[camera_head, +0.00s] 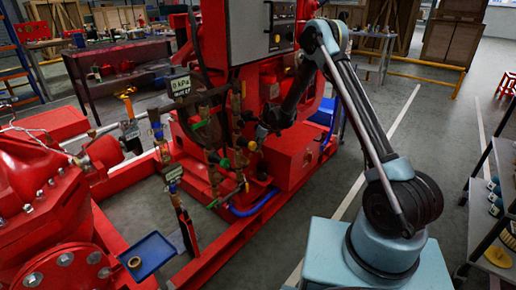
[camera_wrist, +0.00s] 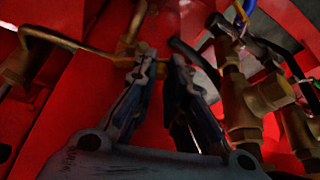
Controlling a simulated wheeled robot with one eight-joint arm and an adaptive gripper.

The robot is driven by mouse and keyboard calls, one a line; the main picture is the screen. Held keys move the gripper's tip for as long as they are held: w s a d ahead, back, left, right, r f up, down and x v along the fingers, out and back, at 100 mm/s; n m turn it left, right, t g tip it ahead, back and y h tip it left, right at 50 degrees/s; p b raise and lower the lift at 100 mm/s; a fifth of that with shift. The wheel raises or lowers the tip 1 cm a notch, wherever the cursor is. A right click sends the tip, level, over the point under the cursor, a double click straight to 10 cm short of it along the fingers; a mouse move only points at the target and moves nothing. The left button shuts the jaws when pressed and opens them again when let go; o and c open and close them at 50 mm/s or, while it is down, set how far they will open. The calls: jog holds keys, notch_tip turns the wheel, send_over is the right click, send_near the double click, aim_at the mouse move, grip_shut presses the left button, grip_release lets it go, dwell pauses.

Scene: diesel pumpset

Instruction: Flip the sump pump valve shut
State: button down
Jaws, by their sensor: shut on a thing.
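My gripper (camera_head: 263,131) reaches in among the pipes and valves on the red pumpset (camera_head: 303,150). In the wrist view its two dark fingers (camera_wrist: 162,63) stand a little apart at the tips, shut on a small valve part that is mostly hidden between them. A brass fitting (camera_wrist: 132,42) with a thin brass pipe (camera_wrist: 70,42) lies just beyond the left fingertip. A dark lever (camera_wrist: 194,54) passes beside the right fingertip. In the head view, a green-handled valve (camera_head: 224,163) and a yellow handle (camera_head: 252,146) sit just below my gripper. I cannot tell which one is the sump pump valve.
Brass valves (camera_wrist: 252,105) crowd close on the right of the fingers in the wrist view. A grey control panel (camera_head: 247,30) stands above. A blue hose (camera_head: 255,204) and a blue tray (camera_head: 151,255) lie lower. Open floor (camera_head: 385,130) is to the right.

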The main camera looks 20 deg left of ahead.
jog(key=shift+a+m+t, duration=0.3)
jog(key=shift+m, duration=0.3)
jog(key=shift+w, duration=0.1)
jog(key=c, duration=1.6)
grip_release()
jog(key=shift+r, duration=0.1)
jog(key=v, duration=1.1)
jog(key=shift+r, duration=0.35)
jog(key=shift+o, duration=0.2)
jog(key=shift+d, duration=0.15)
